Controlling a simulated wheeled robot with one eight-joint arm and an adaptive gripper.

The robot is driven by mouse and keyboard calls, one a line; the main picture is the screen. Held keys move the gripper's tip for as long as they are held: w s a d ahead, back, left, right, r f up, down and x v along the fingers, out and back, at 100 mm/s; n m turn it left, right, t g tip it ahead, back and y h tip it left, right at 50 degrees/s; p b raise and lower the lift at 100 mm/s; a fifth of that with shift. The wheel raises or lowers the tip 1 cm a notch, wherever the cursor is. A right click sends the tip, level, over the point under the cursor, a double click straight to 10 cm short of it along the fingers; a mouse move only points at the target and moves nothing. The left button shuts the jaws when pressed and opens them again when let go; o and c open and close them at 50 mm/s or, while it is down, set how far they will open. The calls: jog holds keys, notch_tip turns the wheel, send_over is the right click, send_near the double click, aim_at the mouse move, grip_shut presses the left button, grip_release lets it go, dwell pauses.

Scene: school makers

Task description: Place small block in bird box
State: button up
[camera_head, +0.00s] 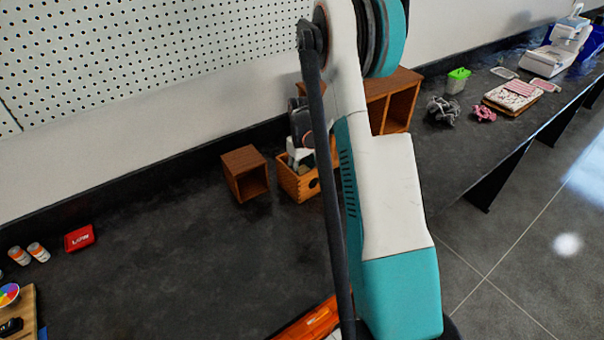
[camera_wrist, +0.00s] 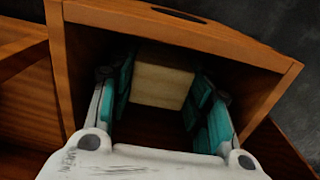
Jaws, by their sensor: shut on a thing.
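The bird box (camera_head: 291,186) is an orange-brown wooden box with a round dark hole, open at the top, on the dark counter in the head view. In the wrist view its rim (camera_wrist: 200,36) surrounds my fingers. My gripper (camera_wrist: 160,95) reaches down into the box with its teal finger pads on both sides of the small block (camera_wrist: 161,82), a pale wooden cube. It is shut on the block. In the head view my gripper (camera_head: 299,158) is over the box opening, partly behind my arm, and the block is hidden. Whether the block touches the box floor cannot be told.
A darker open wooden cube (camera_head: 240,162) stands just left of the bird box. A larger wooden cubby (camera_head: 401,105) stands behind to the right. A red box (camera_head: 79,238) lies at the left. The counter (camera_head: 170,270) in front is largely clear.

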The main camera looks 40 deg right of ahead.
aim_at(302, 171)
jog(key=shift+f, duration=0.15)
jog(key=o, duration=0.9)
notch_tip(302, 171, up, 12)
jog(key=p, duration=0.3)
jog(key=shift+r, duration=0.2)
